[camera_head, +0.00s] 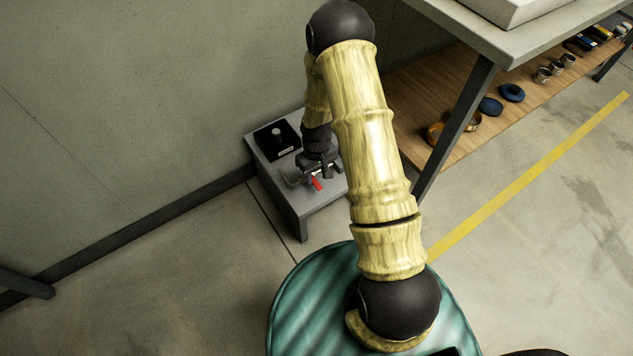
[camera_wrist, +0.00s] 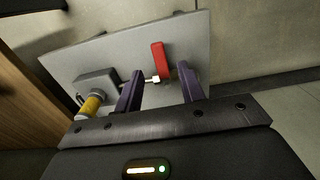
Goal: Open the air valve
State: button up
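The air valve's red lever (camera_wrist: 160,62) stands out from a small metal fitting on a grey stand. In the wrist view my gripper's (camera_wrist: 160,72) two dark fingers are apart, with the lever between or just beyond their tips. I cannot tell whether either finger touches it. In the head view the red lever (camera_head: 317,184) shows just below my gripper (camera_head: 320,170), whose fingers are partly hidden by my wrist. A grey block (camera_wrist: 97,83) with a yellow cylinder (camera_wrist: 91,104) sits to the left of the lever in the wrist view.
The grey stand (camera_head: 300,205) is against the wall. A black box with a round knob (camera_head: 277,138) sits on its left part. A workbench (camera_head: 480,45) with a wooden lower shelf (camera_head: 418,112) stands close on the right.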

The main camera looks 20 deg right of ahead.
aim_at(316, 184)
jog(key=shift+f+b, duration=0.5)
jog(key=shift+f, duration=1.5)
grip_shut()
